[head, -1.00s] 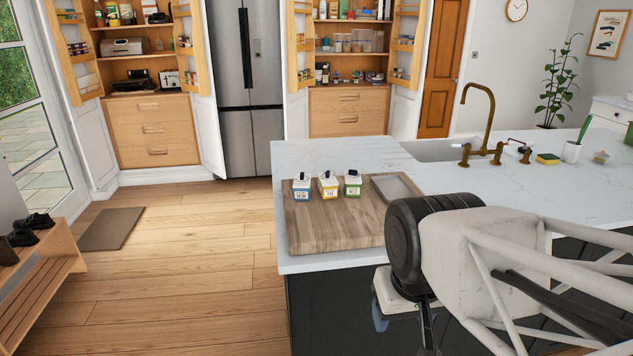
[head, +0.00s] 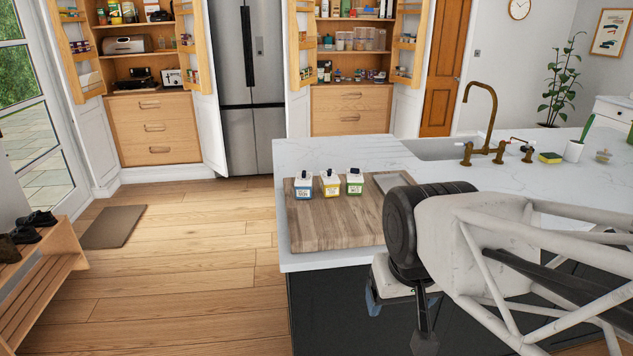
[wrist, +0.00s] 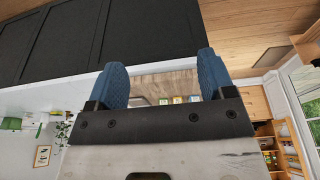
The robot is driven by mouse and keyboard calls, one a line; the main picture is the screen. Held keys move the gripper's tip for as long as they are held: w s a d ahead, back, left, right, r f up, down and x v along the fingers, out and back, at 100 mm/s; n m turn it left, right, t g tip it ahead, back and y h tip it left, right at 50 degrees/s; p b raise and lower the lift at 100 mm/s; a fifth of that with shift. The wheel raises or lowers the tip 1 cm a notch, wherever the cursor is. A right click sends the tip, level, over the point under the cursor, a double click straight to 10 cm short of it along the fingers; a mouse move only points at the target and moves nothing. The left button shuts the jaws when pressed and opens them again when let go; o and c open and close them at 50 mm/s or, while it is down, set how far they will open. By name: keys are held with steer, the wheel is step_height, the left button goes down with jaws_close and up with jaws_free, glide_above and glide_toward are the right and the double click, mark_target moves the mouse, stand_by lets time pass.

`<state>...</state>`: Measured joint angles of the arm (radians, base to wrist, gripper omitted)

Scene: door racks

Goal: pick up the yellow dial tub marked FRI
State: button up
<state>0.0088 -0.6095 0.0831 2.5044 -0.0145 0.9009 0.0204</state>
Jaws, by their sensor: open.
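The yellow tub (head: 330,184) has a white label and dark dial top. It stands upright between a blue tub (head: 303,185) and a green tub (head: 354,183) on the wooden board (head: 330,226). Its label is too small to read. My gripper (head: 398,322) hangs beyond the counter's front edge, right of the tubs and apart from them. In the wrist view my gripper (wrist: 160,76) shows two blue fingers spread apart with nothing between them. The tubs appear there small and far off, partly cut off by the gripper body.
A grey tray (head: 392,181) lies on the board right of the green tub. The white counter (head: 330,150) is clear behind the board.

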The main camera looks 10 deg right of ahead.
steer(key=w+r+t, duration=0.2)
steer(key=w, duration=1.2)
steer(key=t, duration=0.7)
glide_toward(331, 175)
steer(key=x, duration=0.2)
steer(key=shift+w+d+f, duration=0.15)
steer(key=shift+w+f, duration=0.25)
steer(key=shift+w, duration=0.15)
steer(key=shift+x, duration=1.25)
steer(key=shift+w, duration=0.15)
steer(key=shift+a+x, duration=0.1)
steer(key=shift+x, duration=1.15)
steer(key=shift+a+x, duration=0.15)
steer(key=shift+x, duration=1.1)
steer(key=shift+c, duration=0.2)
